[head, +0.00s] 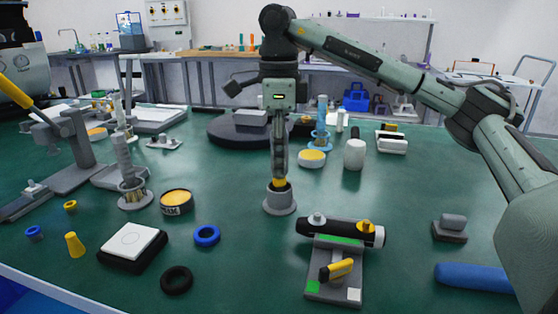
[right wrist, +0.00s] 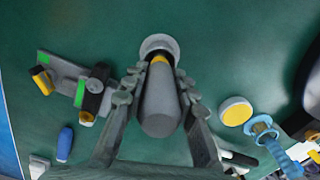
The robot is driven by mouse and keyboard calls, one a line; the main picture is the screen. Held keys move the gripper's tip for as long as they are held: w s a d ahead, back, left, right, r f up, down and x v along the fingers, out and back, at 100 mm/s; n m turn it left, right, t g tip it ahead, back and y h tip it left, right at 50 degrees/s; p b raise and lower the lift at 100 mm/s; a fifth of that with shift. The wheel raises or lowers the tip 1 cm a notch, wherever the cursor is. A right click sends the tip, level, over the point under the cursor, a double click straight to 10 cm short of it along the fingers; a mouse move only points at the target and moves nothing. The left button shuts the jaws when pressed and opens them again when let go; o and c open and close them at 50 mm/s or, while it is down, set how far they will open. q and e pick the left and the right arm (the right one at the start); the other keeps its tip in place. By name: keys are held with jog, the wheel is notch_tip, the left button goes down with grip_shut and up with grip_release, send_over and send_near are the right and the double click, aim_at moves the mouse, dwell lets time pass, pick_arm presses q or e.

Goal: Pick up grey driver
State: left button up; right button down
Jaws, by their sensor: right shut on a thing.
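The grey driver (right wrist: 160,105) has a thick grey handle and a yellow collar. In the head view its yellow collar (head: 279,183) shows just below my right gripper (head: 279,165). The driver stands upright, its lower end hidden in a round grey holder (head: 280,206) on the green table. The holder also shows in the right wrist view (right wrist: 152,42). My right gripper points straight down, its fingers (right wrist: 159,82) shut on the handle from both sides. My left gripper is in neither view.
A black cylinder fixture (head: 340,232) with a grey base stands front right. A white cylinder (head: 354,154) and a yellow-topped disc (head: 311,158) stand behind. Blue (head: 207,236) and black (head: 177,280) rings lie at front left. Another grey holder (head: 133,195) stands left.

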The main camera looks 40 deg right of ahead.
jog(key=shift+r, duration=0.5)
notch_tip(320, 180, up, 3)
jog(key=shift+p, duration=0.3)
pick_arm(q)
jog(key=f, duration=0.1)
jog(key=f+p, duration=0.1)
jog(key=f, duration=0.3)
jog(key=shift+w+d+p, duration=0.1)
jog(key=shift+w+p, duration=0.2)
pick_arm(e)
jog(key=w+a+r, duration=0.3)
jog(key=a+r, duration=0.3)
jog(key=a, duration=0.5)
jog(key=shift+w+r, duration=0.3)
jog(key=shift+w, duration=0.05)
jog(key=c, duration=1.8)
grip_release()
grip_shut()
